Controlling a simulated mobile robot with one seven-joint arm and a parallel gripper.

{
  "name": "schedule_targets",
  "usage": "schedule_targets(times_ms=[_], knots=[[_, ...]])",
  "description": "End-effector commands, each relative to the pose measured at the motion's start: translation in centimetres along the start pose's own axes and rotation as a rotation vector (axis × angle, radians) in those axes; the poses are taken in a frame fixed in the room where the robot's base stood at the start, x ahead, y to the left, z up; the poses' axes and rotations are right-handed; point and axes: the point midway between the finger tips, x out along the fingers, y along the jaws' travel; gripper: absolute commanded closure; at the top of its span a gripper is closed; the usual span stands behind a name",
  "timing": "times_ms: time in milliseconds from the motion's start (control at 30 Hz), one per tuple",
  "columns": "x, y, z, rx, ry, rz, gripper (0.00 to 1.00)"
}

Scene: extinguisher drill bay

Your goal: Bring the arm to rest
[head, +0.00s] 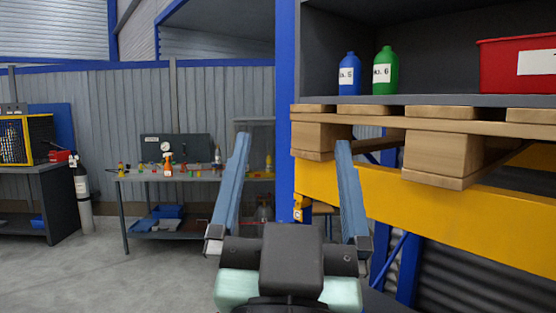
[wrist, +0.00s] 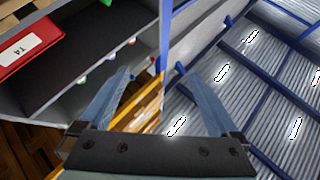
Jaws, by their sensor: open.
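My gripper (head: 292,190) is in the lower middle of the head view, its two blue fingers spread wide with nothing between them. It is raised in front of the shelving rack, to the left of a wooden pallet (head: 435,122). In the wrist view my gripper (wrist: 153,82) is also open and empty, with the rack's shelf (wrist: 90,80) on the left and ribbed metal panels on the right. The fingers look clear of the rack, though the exact gap cannot be told.
A blue bottle (head: 349,76), a green bottle (head: 385,72) and a red bin (head: 517,66) stand on the shelf above the yellow beam (head: 450,212). A workbench (head: 190,176) with small items stands further back. A grey cylinder (head: 82,190) stands left. The floor (head: 150,275) at lower left is clear.

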Motion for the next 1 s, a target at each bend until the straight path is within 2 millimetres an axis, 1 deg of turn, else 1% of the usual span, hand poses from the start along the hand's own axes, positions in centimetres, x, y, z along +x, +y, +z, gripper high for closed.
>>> schedule_targets(times_ms=[33, 100, 200, 300, 567, 667, 900, 1000], knots=[[-0.1, -0.5, -3.0, -0.008, 0.069, -0.023, 0.03], [-0.4, -1.0, -5.7, -0.02, 0.135, -0.048, 0.03], [-0.7, -1.4, -7.7, -0.031, 0.184, -0.066, 0.03], [-0.8, -1.5, -8.1, -0.035, 0.196, -0.071, 0.03], [-0.6, -1.5, -8.2, -0.034, 0.192, -0.07, 0.03], [0.1, -1.6, -9.2, -0.033, 0.191, -0.07, 0.03], [3.1, -2.0, -13.4, -0.033, 0.19, -0.071, 0.03], [3.9, -2.1, -14.5, -0.033, 0.19, -0.071, 0.03]])
